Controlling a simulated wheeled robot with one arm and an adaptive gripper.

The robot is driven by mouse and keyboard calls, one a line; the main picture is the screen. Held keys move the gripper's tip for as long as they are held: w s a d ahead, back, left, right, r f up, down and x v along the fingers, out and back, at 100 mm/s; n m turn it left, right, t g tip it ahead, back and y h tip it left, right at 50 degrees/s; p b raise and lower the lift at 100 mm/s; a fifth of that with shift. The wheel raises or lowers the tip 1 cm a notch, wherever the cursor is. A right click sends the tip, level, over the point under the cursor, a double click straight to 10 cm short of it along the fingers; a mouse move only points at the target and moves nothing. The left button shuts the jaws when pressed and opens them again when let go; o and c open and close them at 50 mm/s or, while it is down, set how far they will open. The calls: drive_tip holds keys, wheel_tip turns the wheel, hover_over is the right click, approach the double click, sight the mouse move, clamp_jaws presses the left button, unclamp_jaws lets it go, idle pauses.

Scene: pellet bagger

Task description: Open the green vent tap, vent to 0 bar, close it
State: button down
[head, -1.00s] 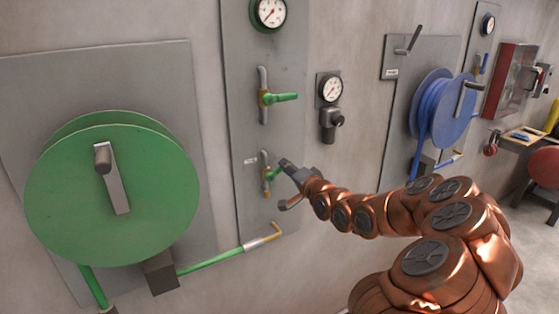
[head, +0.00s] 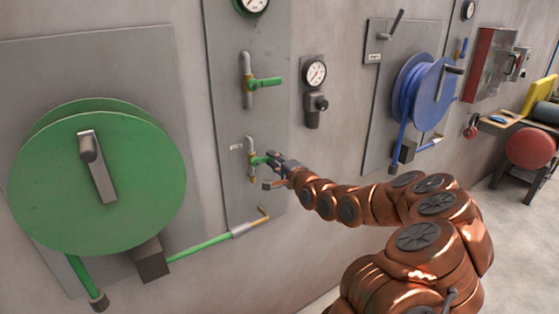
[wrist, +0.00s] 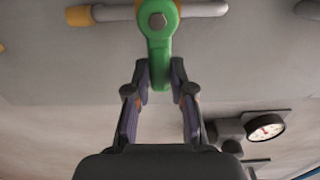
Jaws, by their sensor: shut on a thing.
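The lower green tap lever (head: 259,160) sits on a short vertical pipe on the grey panel (head: 222,120). Its label is too small to read. My gripper (head: 269,172) is at the lever's right end. In the wrist view the lever (wrist: 159,48) points straight down between my fingertips (wrist: 161,78), square to its pipe (wrist: 205,10), and the jaws are closed on its end. An upper tap with a green lever (head: 266,82) also points right, square to its pipe. The gauge (head: 252,5) at the panel's top is cut off by the frame, so its reading cannot be seen.
A green hose reel (head: 60,190) stands left of the panel, with a green hose (head: 200,247) running below the tap. A second gauge (head: 316,73) with a black knob is on the wall to the right. A blue reel (head: 432,90) hangs farther right.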

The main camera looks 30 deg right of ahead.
drive_tip(key=shift+s+d+f, duration=0.15)
drive_tip(key=shift+d, duration=0.25)
drive_tip(key=c, duration=1.4)
unclamp_jaws()
drive_tip(key=shift+o, duration=0.7)
drive_tip(key=shift+s+d, duration=0.15)
drive_tip(key=shift+d, duration=0.1)
drive_tip(key=shift+o, duration=0.7)
drive_tip(key=shift+a, duration=0.1)
drive_tip(key=shift+o, duration=0.6)
drive_tip(key=shift+a, duration=0.3)
drive_tip(key=s, duration=1.1)
drive_tip(key=shift+s+d, duration=0.35)
drive_tip(key=shift+d, duration=0.1)
drive_tip(key=shift+a, duration=0.1)
